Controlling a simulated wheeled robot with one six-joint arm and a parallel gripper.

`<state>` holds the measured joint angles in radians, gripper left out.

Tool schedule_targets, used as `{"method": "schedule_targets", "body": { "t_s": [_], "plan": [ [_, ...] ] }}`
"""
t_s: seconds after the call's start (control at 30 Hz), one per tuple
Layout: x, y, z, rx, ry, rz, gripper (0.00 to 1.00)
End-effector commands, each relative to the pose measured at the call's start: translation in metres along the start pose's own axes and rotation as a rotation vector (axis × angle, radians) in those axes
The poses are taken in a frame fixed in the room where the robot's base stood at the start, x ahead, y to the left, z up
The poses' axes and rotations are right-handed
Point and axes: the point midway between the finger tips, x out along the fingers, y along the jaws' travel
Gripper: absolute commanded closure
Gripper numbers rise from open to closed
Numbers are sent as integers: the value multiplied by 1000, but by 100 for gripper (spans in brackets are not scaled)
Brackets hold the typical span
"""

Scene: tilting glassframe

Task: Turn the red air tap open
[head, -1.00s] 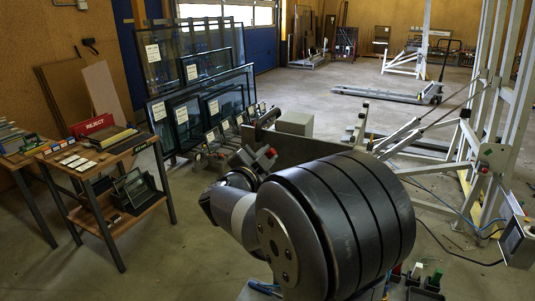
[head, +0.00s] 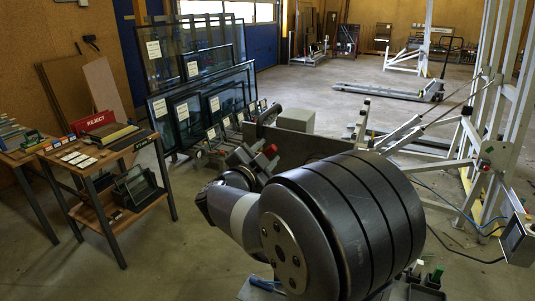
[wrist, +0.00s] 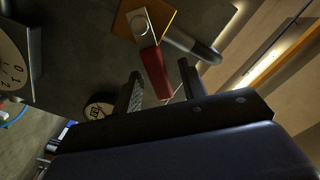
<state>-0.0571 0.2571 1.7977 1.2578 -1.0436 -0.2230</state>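The red tap handle (wrist: 155,72) shows in the wrist view as a short red bar. My gripper (wrist: 160,70) is open.
A dial with numbers (wrist: 12,68) and a round labelled disc (wrist: 99,109) sit left of the handle in the wrist view. A metal tube (wrist: 192,44) runs close right of it. In the head view, glass panes (head: 200,100) and a table with a REJECT sign (head: 93,121) stand left.

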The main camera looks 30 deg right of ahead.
Motion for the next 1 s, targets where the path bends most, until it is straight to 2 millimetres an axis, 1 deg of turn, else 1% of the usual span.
{"method": "schedule_targets", "body": {
  "t_s": [0.03, 0.3, 0.5, 0.7, 0.93, 0.97, 1.0],
  "plan": [
    [-9, 0, 2, 0, -4, -3, 60],
    [-61, 0, 2, 2, -4, -4, 60],
    [-86, 1, 1, 1, -3, -1, 60],
    [-95, 1, 1, -2, -1, 1, 60],
    [-96, 1, 0, -2, -1, 2, 60],
    [-96, 1, 0, -1, -1, 2, 61],
    [-95, 1, 0, 0, -1, 1, 64]
  ]
}}
